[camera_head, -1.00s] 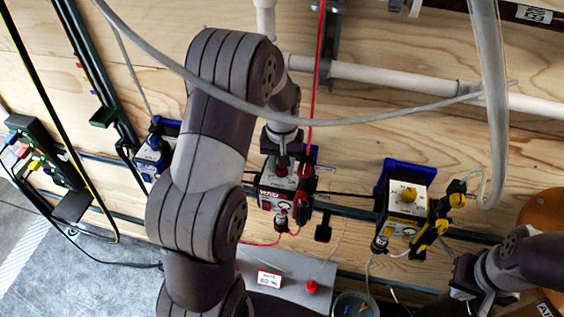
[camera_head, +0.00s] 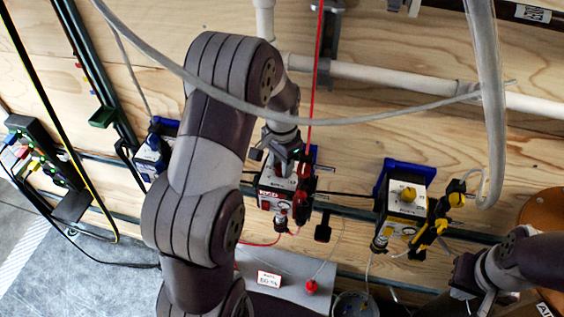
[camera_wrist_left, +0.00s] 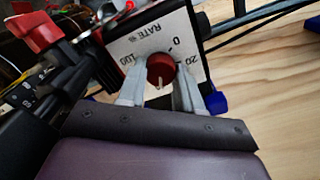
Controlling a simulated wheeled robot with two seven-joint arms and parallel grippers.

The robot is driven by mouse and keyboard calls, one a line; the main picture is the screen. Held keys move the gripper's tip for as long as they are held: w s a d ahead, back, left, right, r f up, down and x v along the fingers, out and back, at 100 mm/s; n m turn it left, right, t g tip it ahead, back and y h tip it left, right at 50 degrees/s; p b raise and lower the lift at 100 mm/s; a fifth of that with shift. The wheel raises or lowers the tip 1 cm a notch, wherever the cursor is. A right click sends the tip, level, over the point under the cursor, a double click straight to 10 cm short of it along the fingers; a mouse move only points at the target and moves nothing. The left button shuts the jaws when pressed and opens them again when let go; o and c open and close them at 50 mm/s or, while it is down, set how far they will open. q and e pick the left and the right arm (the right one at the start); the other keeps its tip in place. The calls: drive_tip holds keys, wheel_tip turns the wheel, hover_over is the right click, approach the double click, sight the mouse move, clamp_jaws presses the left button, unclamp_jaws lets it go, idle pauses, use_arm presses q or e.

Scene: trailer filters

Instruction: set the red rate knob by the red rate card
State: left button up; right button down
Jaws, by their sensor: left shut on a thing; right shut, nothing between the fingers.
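The red rate knob (camera_wrist_left: 161,68) is a round red knob with a white pointer line on the white face of a dosing unit (camera_head: 277,181). The dial is marked RATE %, with 0, 20 and 100 visible. The pointer line faces the bottom of the wrist picture, between my fingers. My left gripper (camera_wrist_left: 158,88) is shut on the knob, one finger on each side; it also shows in the head view (camera_head: 283,160), above the unit. The red rate card (camera_head: 269,279) lies on a grey surface below the unit; its small print seems to read 80 %. My right gripper (camera_head: 466,276) is shut and empty at lower right.
A grey hose (camera_head: 380,118) crosses in front of the wooden wall. A red-capped item (camera_head: 311,287) is right of the card.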

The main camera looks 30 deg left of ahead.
use_arm(q)
drive_tip(key=shift+r+m, duration=0.1)
drive_tip(key=shift+m, duration=0.2)
drive_tip(key=o, duration=0.7)
drive_tip(key=shift+w, duration=0.1)
drive_tip(key=o, duration=0.3)
drive_tip(key=shift+o, duration=0.2)
drive_tip(key=shift+s, duration=0.2)
